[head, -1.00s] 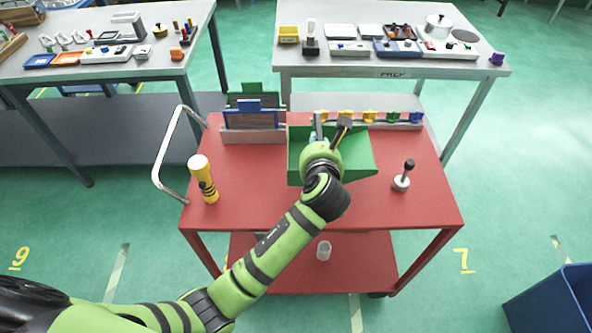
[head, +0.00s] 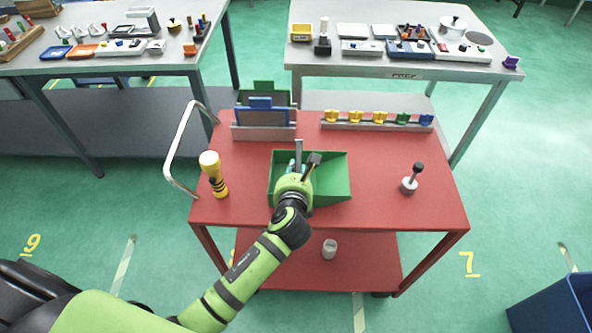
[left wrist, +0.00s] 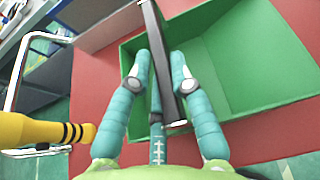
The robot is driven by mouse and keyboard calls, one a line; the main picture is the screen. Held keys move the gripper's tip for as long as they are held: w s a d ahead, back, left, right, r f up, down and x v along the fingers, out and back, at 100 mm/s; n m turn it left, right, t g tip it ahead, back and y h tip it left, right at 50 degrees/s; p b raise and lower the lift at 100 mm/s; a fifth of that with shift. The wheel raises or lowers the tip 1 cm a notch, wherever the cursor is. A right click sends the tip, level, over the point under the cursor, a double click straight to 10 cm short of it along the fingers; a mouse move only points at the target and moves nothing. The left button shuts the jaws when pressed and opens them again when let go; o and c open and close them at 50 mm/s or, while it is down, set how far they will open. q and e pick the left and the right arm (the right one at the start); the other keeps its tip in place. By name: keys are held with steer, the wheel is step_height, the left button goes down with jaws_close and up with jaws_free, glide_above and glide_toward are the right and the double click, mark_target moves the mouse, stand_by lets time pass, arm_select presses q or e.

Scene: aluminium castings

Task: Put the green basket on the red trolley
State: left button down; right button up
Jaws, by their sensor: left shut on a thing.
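The green basket (head: 336,172) is over the middle of the red trolley's top (head: 380,165). I cannot tell whether it touches the top or hangs just above it. My left gripper (head: 305,168) is above the basket's left part, shut on its dark bar-like handle. In the left wrist view, the gripper (left wrist: 160,75) has its teal fingers on both sides of that bar, with the open green basket (left wrist: 255,60) beneath. The arm and gripper hide part of the basket's near left side. My right gripper is not in view.
A yellow torch (head: 213,175) stands at the trolley's left, and a dark-knobbed metal piece (head: 410,182) at the right. Behind are a rack with panels (head: 264,132) and a rail of coloured clips (head: 378,121).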

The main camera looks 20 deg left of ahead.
arm_select(q)
steer(key=shift+r, duration=0.1)
steer(key=c, duration=1.5)
jaws_free()
steer(key=shift+f, duration=0.2)
steer(key=o, duration=0.4)
steer(key=shift+r, duration=0.15)
steer(key=v, duration=1.2)
